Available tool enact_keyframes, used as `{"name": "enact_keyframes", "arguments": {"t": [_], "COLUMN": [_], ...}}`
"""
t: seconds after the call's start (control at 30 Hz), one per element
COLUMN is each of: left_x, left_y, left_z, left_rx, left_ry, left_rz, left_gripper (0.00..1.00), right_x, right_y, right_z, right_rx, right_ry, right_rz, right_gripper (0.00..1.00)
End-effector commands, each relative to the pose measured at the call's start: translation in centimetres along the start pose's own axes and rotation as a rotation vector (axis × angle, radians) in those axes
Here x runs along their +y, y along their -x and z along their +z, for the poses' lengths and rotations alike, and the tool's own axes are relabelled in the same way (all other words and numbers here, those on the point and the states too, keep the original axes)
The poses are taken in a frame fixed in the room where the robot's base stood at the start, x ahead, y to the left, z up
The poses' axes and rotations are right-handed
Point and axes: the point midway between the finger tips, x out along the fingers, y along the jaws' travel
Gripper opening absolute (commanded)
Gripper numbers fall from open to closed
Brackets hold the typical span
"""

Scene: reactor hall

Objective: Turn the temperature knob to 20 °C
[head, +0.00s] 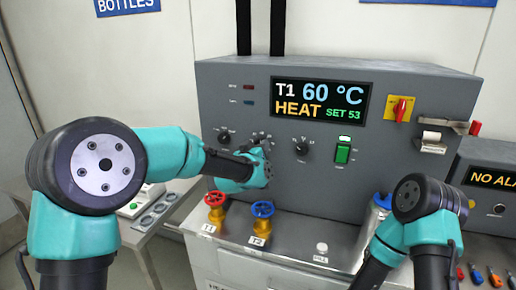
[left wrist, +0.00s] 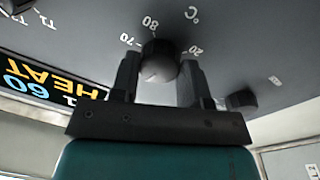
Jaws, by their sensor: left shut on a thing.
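The temperature knob (left wrist: 160,60) is a dark round knob on the grey panel, with 70, 80, 20 and °C printed around it in the left wrist view. My left gripper (left wrist: 158,78) is shut on it, one finger on each side. In the head view my left wrist hides the knob; only a few scale marks show above it. The display (head: 320,100) reads T1 60 °C, HEAT, SET 53. The knob's pointer cannot be made out. My right arm is at the lower right in the head view, its gripper out of frame.
Another knob (head: 302,146) and a lit green switch (head: 343,152) are right of my left wrist. A red valve (head: 215,199) and a blue valve (head: 262,210) stand just below it. A red switch on a yellow plate (head: 400,109) is at the upper right.

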Motion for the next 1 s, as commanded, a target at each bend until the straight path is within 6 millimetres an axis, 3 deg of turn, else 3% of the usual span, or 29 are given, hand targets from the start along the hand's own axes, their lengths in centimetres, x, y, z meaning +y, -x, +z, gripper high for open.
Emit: {"name": "enact_keyframes", "arguments": {"t": [1.0], "left_x": [0.3], "left_y": [-0.02], "left_z": [-0.03], "left_rx": [0.071], "left_ry": [0.963], "left_rz": [-0.012], "left_gripper": [0.18], "right_x": [0.0], "right_y": [0.0], "right_z": [0.0], "right_rx": [0.0], "right_ry": [0.0], "right_rz": [0.0], "right_gripper": [0.43]}}
